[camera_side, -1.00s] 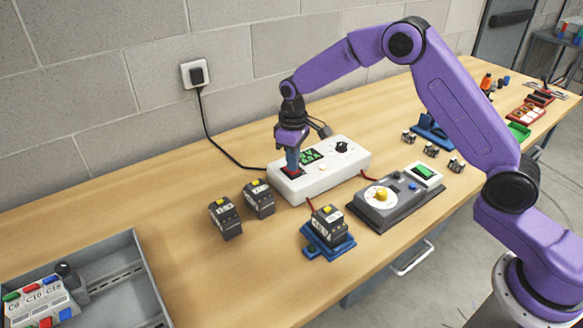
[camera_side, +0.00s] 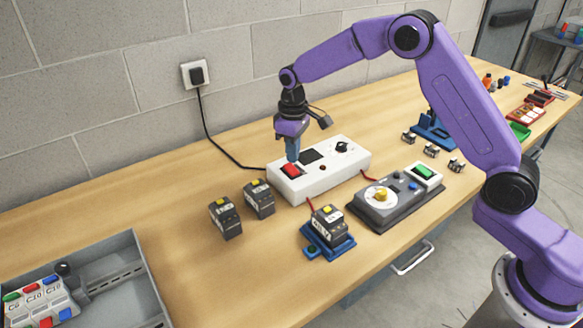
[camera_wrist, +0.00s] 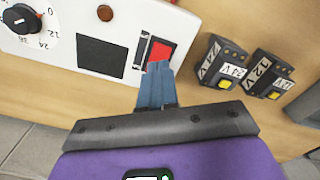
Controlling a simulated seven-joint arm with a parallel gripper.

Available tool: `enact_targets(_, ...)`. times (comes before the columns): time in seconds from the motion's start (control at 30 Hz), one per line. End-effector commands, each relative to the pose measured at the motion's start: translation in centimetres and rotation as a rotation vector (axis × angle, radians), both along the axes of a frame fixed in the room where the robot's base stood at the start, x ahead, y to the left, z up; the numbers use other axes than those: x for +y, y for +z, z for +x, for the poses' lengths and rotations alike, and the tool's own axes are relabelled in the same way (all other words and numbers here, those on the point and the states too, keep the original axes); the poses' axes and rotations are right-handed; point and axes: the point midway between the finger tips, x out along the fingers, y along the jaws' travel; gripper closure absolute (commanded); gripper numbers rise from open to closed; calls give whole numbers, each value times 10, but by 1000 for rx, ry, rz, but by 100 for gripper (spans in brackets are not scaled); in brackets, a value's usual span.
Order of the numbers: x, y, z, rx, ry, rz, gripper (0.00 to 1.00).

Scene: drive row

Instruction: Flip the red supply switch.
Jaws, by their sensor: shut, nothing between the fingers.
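The red supply switch (camera_side: 291,170) is on the left end of the top of the white supply box (camera_side: 340,177). In the wrist view the switch (camera_wrist: 161,50) shows bright red in a dark frame. My gripper (camera_side: 292,159) is shut and empty, pointing down just over the switch. In the wrist view its fingertips (camera_wrist: 158,66) overlap the switch's lower edge; I cannot tell whether they touch it. The box's display (camera_side: 311,156) is dark, and the small round lamp (camera_side: 323,167) beside it is dark red.
A dial (camera_side: 342,147) sits on the box's far end. Two black modules with yellow tops (camera_side: 259,198) stand to its left. Another module (camera_side: 328,226) sits in a blue holder in front. A dark tester (camera_side: 395,201) with a yellow knob lies to the right. A grey tray (camera_side: 110,285) is at front left.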

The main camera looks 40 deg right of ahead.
Motion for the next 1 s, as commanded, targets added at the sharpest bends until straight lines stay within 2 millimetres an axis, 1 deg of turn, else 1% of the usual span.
enact_targets(0.5,0,35,0,-1,0,0,100)
enact_targets(0.63,0,38,0,0,0,0,100)
enact_targets(1.0,0,38,0,1,0,0,100)
